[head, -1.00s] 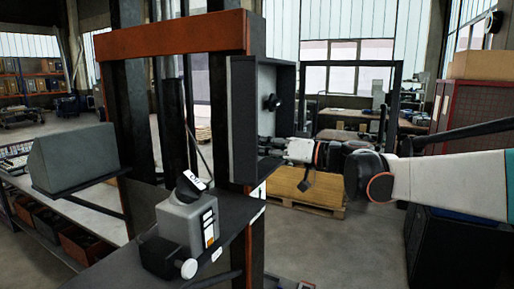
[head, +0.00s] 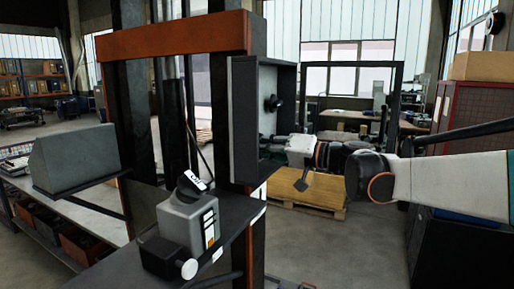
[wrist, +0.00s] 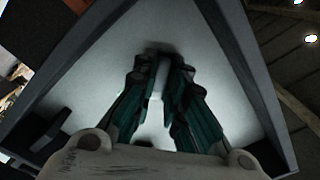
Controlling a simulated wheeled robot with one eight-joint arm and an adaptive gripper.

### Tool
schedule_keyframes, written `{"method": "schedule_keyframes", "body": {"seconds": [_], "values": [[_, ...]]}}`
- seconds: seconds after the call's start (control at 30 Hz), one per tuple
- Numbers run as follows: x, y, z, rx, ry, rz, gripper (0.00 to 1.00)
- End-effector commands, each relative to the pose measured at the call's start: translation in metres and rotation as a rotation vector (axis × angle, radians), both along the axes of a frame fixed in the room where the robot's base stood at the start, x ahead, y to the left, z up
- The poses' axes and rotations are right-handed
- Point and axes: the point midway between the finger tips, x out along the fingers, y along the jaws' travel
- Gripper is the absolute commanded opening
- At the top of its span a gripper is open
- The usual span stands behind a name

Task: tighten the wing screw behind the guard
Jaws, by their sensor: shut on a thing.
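My gripper (head: 268,143) reaches from the right into an open-sided grey box on the upright frame. The box's front panel, the guard (head: 243,110), stands left of my fingers. In the wrist view my gripper (wrist: 162,68) has its two teal-and-dark fingers closed together on a small pale piece, which looks like the wing screw (wrist: 163,72), in front of a pale back plate. The fingers cover most of it, so its wings and angle cannot be told. In the head view the screw is hidden by the fingers.
A black knob (head: 272,103) sticks out inside the box above my fingers; a dark knob (wrist: 50,130) shows at the lower left in the wrist view. The box's dark walls enclose the fingers closely. A grey device (head: 188,220) stands on the frame's shelf. A wooden pallet (head: 310,192) lies behind.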

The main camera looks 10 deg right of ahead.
Motion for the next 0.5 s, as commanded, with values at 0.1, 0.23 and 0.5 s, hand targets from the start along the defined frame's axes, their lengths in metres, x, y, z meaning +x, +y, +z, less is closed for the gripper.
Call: {"method": "schedule_keyframes", "body": {"seconds": [0.1, 0.23, 0.5], "values": [[0.0, -0.0002, -0.0008, -0.001, 0.002, -0.001, 0.0], [0.0, -0.0001, -0.0011, 0.045, 0.065, 0.0, 0.0], [0.0002, 0.0001, -0.0012, 0.22, 0.303, -0.001, 0.0]]}}
